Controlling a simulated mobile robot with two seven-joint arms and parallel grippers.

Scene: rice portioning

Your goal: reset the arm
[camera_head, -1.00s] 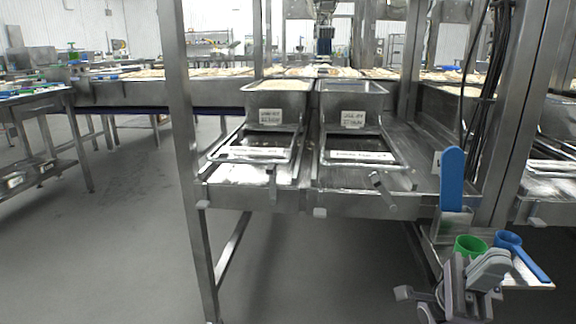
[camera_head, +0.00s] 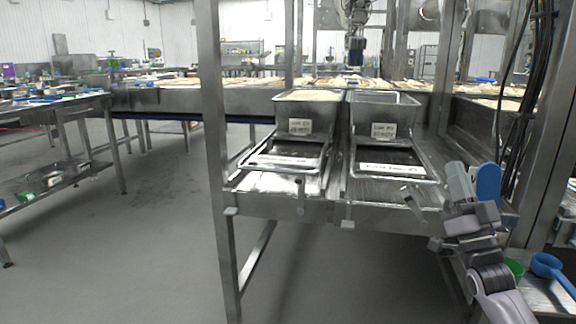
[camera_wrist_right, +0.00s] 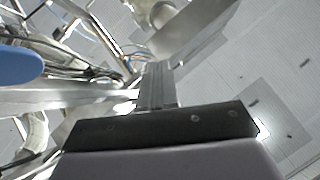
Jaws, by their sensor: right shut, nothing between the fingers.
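My right gripper (camera_head: 458,172) is raised at the right of the head view, its fingers pointing up. It is shut and empty, beside the blue paddle (camera_head: 489,184) and partly in front of it. In the right wrist view the closed fingers (camera_wrist_right: 157,72) point up from the dark gripper body, and part of a blue shape (camera_wrist_right: 18,66) shows at the left edge. My left gripper is not in view.
Two metal bins stand on the steel frame, the left bin (camera_head: 309,96) holding pale food. Black-based trays lie in front. A green cup (camera_head: 514,268) and a blue scoop (camera_head: 549,264) sit low at the right. The floor at left is open.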

